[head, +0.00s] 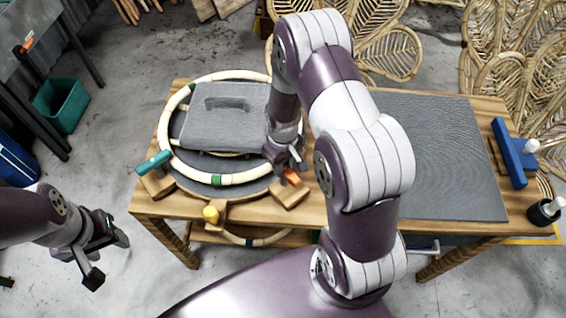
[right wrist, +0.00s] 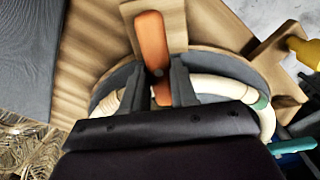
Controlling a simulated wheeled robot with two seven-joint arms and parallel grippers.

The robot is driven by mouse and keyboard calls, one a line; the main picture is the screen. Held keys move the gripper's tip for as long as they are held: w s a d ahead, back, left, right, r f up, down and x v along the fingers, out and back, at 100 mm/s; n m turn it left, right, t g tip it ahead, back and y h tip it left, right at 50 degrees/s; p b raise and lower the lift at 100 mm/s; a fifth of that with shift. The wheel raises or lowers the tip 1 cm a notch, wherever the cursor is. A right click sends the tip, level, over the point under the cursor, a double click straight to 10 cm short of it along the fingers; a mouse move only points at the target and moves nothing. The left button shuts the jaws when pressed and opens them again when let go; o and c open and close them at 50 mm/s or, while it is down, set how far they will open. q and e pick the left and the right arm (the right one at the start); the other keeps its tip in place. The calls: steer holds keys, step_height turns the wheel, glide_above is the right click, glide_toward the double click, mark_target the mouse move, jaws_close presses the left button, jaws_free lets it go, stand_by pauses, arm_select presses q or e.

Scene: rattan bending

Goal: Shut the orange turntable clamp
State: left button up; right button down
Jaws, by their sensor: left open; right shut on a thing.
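The orange turntable clamp (head: 291,177) sits on a wooden block at the right side of the round turntable (head: 262,186). In the right wrist view the orange clamp lever (right wrist: 151,42) runs up from between the two dark fingers. My right gripper (head: 287,158) is shut on this lever at the turntable's edge; it shows close up in the right wrist view (right wrist: 162,88). My left gripper (head: 106,258) is open and empty, off the table's left front corner. A cream rattan ring (head: 168,138) with green bands lies on the turntable. The arm hides part of the turntable's right side.
A teal clamp (head: 154,163) and a yellow clamp (head: 211,214) stand on the turntable's left and front edges. A grey lidded piece (head: 225,118) lies over the ring. A dark mat (head: 440,160) covers the table's right, beside a blue tool (head: 514,152).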

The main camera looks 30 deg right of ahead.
steer(key=c, duration=0.9)
jaws_free()
step_height(320, 180, up, 13)
steer(key=shift+f+b, duration=0.1)
steer(key=shift+b, duration=0.35)
